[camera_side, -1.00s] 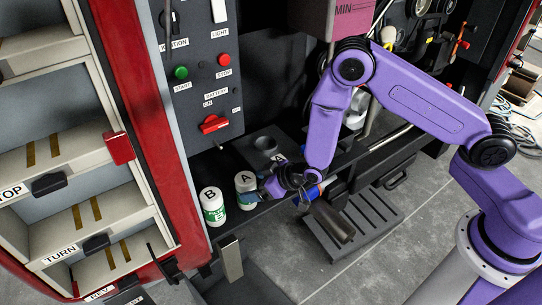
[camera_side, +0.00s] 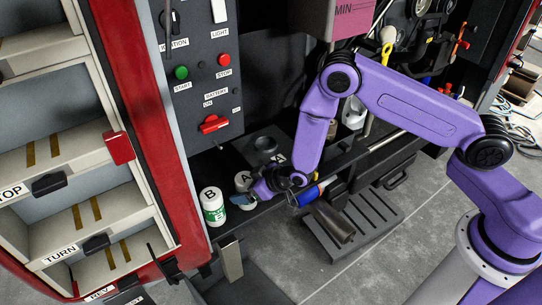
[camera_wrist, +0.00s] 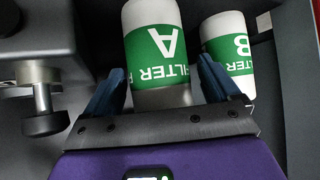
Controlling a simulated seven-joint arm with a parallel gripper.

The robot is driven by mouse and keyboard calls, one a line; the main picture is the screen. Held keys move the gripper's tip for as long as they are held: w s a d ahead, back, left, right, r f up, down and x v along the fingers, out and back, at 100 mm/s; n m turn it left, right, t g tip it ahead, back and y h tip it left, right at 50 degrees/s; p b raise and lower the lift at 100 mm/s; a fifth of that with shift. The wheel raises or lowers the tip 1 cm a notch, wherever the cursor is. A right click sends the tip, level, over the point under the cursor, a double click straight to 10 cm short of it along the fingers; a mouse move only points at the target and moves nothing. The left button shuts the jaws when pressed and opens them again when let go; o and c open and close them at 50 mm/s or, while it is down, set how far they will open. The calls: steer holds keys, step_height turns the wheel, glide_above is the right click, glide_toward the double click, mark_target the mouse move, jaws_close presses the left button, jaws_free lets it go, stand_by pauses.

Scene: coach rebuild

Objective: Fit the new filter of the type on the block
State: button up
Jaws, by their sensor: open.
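New filter A (camera_side: 243,178), white with a green label, stands on the dark ledge; its top and part of its side show behind my gripper (camera_side: 246,194). In the wrist view, filter A (camera_wrist: 155,38) lies between my two blue fingers, which are open, one on each side. I cannot tell whether either finger touches it. Filter B (camera_side: 212,206) stands just left of it, and shows in the wrist view (camera_wrist: 228,45) beyond the right finger. The dark block (camera_side: 264,146) behind has a round top and appears to carry a letter A, partly hidden by my arm.
A control panel (camera_side: 208,75) with START and STOP buttons and a red switch (camera_side: 214,124) rises behind the filters. A blue cylinder (camera_side: 306,196) lies right of my gripper. A ribbed step (camera_side: 365,217) lies below. A dark knob (camera_wrist: 45,122) is close on the left in the wrist view.

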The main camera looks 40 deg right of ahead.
mark_target(246, 178)
steer(key=c, duration=1.1)
steer(key=shift+o, duration=0.2)
steer(key=shift+r, duration=3.1)
